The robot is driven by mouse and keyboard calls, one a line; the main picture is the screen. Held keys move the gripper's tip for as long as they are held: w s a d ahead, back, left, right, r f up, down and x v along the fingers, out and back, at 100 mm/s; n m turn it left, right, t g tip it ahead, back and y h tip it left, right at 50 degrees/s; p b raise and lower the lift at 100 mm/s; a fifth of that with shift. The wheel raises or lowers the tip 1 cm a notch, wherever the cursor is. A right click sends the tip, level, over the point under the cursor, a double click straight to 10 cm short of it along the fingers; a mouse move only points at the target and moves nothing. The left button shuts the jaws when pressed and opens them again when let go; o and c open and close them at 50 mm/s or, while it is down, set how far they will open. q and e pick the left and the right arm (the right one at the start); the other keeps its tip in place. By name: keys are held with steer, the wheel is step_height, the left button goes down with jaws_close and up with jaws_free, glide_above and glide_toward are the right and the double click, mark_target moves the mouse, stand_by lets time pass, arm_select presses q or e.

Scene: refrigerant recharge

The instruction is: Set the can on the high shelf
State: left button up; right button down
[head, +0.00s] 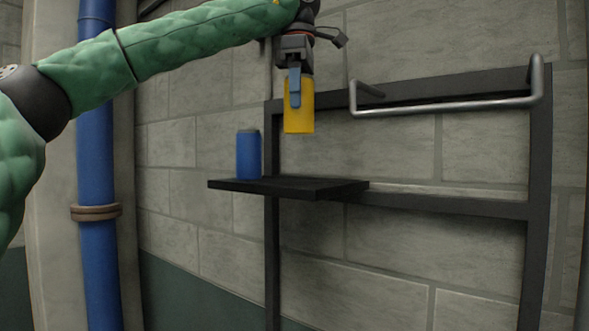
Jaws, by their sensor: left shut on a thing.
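A yellow can (300,112) hangs upright from my left gripper (295,92), which is shut on its upper part. The can is in the air above a dark shelf (320,189), with a clear gap between its bottom and the shelf top. A blue can (248,155) stands upright on the left part of the shelf, to the left of and lower than the yellow can. My right gripper is not in the view.
The shelf is fixed to a dark metal frame (540,180) against a block wall. A metal bar handle (450,107) sticks out at the frame's upper right. A blue pipe (97,165) runs vertically at the left. The shelf's right part is bare.

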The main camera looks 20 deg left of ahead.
mark_target(299, 132)
arm_select(q)
steer(key=shift+s+f, duration=0.8)
steer(key=shift+f, duration=0.05)
steer(key=w+f, duration=0.1)
steer(key=f, duration=0.1)
steer(key=w+f, duration=0.1)
steer(key=f, duration=0.1)
steer(key=shift+w+p, duration=0.15)
steer(key=shift+p, duration=0.25)
steer(key=shift+s, duration=0.55)
steer(key=shift+s+d+f, duration=0.1)
steer(key=shift+s+f, duration=0.15)
steer(key=shift+f, duration=0.05)
steer(key=shift+f+p, duration=0.3)
steer(key=shift+f, duration=0.05)
steer(key=shift+w+f, duration=0.25)
steer(key=shift+f, duration=0.25)
steer(key=shift+w+f, duration=0.2)
steer(key=shift+f, duration=0.55)
steer(key=shift+s+r, duration=0.1)
steer(key=shift+s, duration=0.2)
steer(key=o, duration=1.2)
steer(key=shift+w+f, duration=0.2)
steer(key=shift+c, duration=0.2)
steer(key=shift+o, duration=0.2)
steer(key=shift+s, duration=0.1)
